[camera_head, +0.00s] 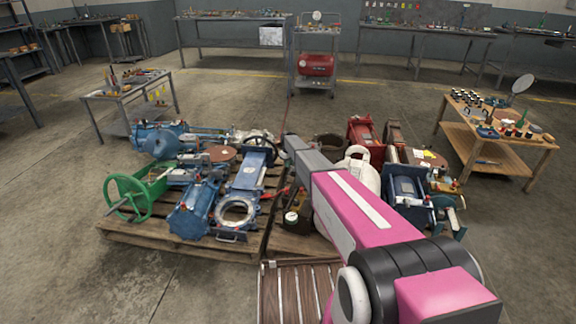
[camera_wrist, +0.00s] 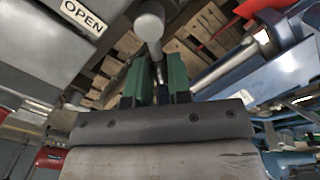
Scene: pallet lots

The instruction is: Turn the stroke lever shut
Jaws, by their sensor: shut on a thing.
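In the wrist view my gripper (camera_wrist: 158,72) has two green fingers closed around a slim metal lever (camera_wrist: 152,42). The lever ends in a rounded grey knob (camera_wrist: 150,20) that stands out beyond the fingertips. A grey housing (camera_wrist: 40,55) lies to the left, with a white label (camera_wrist: 82,15) reading OPEN on it. The lever's pivot is hidden behind the fingers. In the head view my pink arm reaches over the pallets, and the lever and fingers cannot be made out there.
A wooden pallet (camera_head: 165,238) carries blue valves (camera_head: 194,208) and a green handwheel (camera_head: 129,194). A blue part (camera_wrist: 290,75) runs close on the right in the wrist view. A wooden table (camera_head: 468,143) stands at right. The floor at front left is clear.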

